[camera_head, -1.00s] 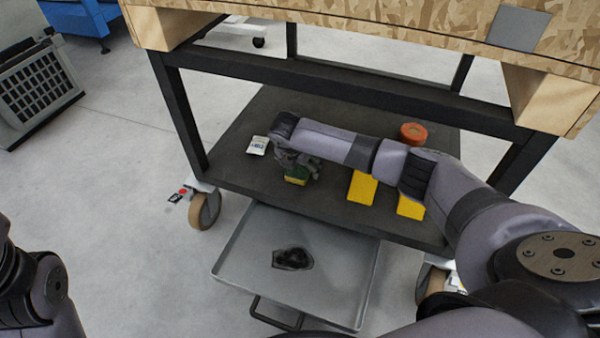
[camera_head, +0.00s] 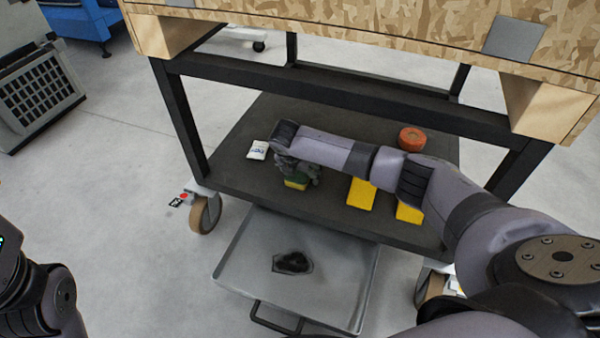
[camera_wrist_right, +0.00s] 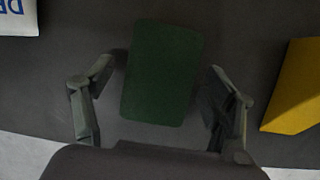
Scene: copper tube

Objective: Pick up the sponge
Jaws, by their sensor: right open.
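The sponge (camera_head: 296,183) lies on the dark lower shelf of the cart, with a green top and a yellow side showing at its front. In the right wrist view its green face (camera_wrist_right: 163,73) fills the middle, between and ahead of the fingers. My right gripper (camera_head: 298,176) is over the sponge and partly hides it in the head view. In the wrist view the right gripper (camera_wrist_right: 160,105) is open, one finger on each side of the sponge, with gaps showing. My left arm shows at the lower left of the head view, but its gripper is out of the picture.
Two yellow blocks (camera_head: 360,194) (camera_head: 409,213) lie right of the sponge, partly behind my right arm. An orange-red roll (camera_head: 412,139) sits farther back. A white packet (camera_head: 258,150) lies left. A metal tray (camera_head: 240,262) with a dark patch is below, in front. The wooden top (camera_head: 400,30) overhangs the shelf.

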